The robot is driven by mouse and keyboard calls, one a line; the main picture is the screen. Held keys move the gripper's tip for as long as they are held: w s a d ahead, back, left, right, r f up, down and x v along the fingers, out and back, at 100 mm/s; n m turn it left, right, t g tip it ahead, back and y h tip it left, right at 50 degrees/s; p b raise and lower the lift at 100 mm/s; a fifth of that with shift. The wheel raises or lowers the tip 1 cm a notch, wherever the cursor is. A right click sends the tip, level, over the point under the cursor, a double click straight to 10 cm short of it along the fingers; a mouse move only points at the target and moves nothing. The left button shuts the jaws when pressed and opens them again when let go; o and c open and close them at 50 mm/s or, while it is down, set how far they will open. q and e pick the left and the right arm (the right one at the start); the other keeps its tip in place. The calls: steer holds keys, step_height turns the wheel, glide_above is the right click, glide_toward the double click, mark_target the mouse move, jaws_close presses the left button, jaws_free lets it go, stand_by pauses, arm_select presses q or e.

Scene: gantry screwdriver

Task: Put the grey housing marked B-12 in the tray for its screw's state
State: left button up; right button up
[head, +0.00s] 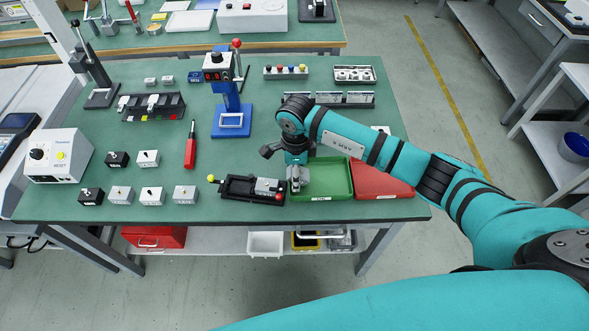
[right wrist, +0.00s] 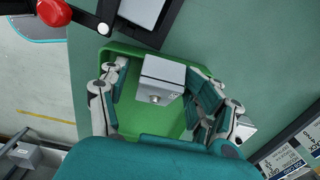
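In the right wrist view a grey housing (right wrist: 163,76) with a screw on one face is between the fingers of my right gripper (right wrist: 160,100). The fingers stand apart, with green showing between the left finger and the housing. Its mark is not readable. The green tray (head: 332,178) is under the gripper, which is at the tray's left end in the head view (head: 297,182). The red tray (head: 378,182) is right of it, partly behind my arm. My left gripper is not in view.
A black fixture (head: 238,188) holding a grey block lies just left of the green tray. Several grey and black housings (head: 151,195) stand at the front left. A red screwdriver (head: 191,148) and a blue stand (head: 231,119) are farther back. Card holders stand behind my arm.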

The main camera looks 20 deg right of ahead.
steer(key=shift+o, duration=0.4)
steer(key=shift+s+f, duration=0.2)
steer(key=shift+f, duration=0.15)
steer(key=shift+r, duration=0.25)
steer(key=shift+w+r, duration=0.1)
steer(key=shift+r, duration=0.15)
step_height(320, 180, up, 12)
steer(key=shift+f, duration=0.25)
stand_by(0.7)
